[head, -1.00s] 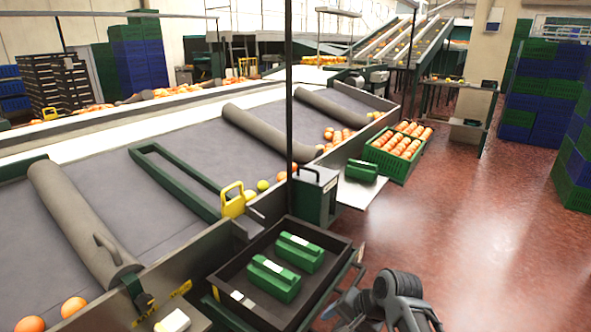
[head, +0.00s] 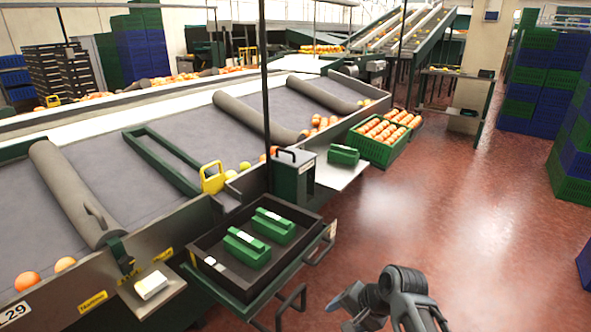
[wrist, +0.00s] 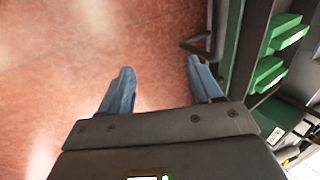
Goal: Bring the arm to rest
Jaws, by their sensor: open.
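My arm (head: 392,295) shows at the bottom of the head view, folded low over the red floor, to the right of the black tray.
A black tray (head: 206,273) with two green boxes (head: 247,247) stands left of my arm; its metal handle (wrist: 203,44) is near the right finger in the wrist view. The sorting conveyor (head: 140,180) lies beyond. Red floor (head: 470,220) is free on the right.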

